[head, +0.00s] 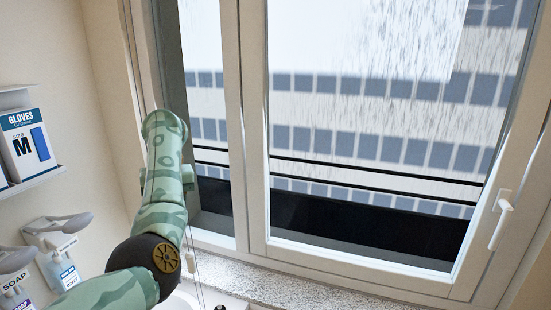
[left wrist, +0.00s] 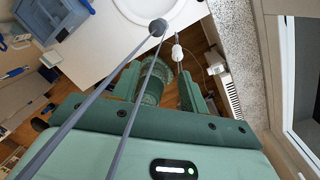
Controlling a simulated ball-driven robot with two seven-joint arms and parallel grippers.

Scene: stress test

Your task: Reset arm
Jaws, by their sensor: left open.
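My left arm, in green camouflage colours, rises from the bottom left of the head view in front of the window (head: 350,130). Its gripper is mostly hidden behind the arm there. In the left wrist view my left gripper (left wrist: 160,84) is open, its two green fingers apart. A dark green ribbed part shows between or beyond the fingers; I cannot tell whether they touch it. My right gripper is in neither view.
A speckled sill (head: 260,282) runs below the window, which has a white handle (head: 504,208). A glove box (head: 28,142) and soap dispensers (head: 60,268) are at the left wall. A white basin (left wrist: 146,8) and a wooden floor show in the wrist view.

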